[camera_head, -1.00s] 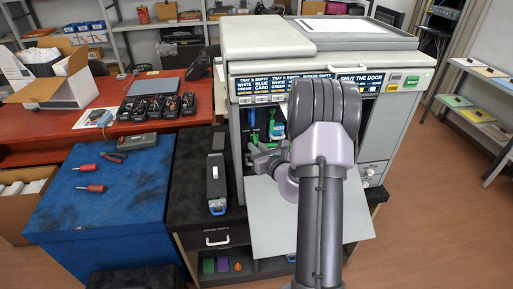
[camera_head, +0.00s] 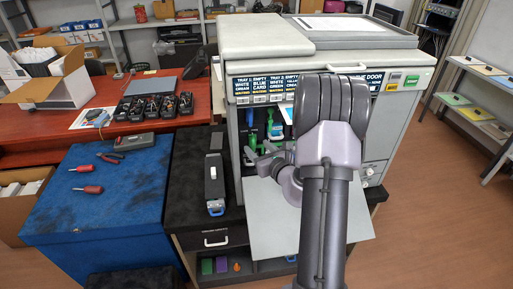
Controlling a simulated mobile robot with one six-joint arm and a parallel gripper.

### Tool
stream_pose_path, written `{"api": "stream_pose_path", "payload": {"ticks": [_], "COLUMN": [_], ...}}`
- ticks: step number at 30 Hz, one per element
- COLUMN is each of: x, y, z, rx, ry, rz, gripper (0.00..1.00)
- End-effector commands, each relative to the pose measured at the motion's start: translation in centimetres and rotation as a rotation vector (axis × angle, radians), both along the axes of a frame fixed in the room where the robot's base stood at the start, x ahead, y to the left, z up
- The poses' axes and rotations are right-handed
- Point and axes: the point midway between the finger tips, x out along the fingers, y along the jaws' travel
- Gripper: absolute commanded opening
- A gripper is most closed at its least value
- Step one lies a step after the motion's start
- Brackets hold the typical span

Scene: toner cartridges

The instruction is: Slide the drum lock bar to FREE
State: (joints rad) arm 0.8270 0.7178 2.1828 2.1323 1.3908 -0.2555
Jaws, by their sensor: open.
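The copier (camera_head: 320,55) stands with its front door (camera_head: 275,215) folded down and its inside partly in view. Green parts (camera_head: 274,128) show in the opening, with a blue part beside them. I cannot tell which of them is the drum lock bar, and no FREE mark is readable. My gripper (camera_head: 250,156) is open at the left side of the opening, below the green parts. I cannot tell whether it touches anything. My arm hides the right part of the opening.
A long dark cartridge (camera_head: 214,185) lies on the black cabinet left of the copier. A blue-topped bench (camera_head: 105,195) holds red screwdrivers (camera_head: 92,190) and pliers. The floor at right is clear.

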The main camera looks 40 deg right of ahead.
Motion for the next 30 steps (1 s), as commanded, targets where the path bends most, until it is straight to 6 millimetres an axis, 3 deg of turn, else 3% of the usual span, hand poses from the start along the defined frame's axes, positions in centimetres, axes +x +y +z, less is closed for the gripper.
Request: {"api": "stream_pose_path", "payload": {"ticks": [30], "x": [-4.3], "y": [1.3], "z": [0.7], "rx": [0.002], "ry": [0.005], "rz": [0.004], "gripper": [0.55]}}
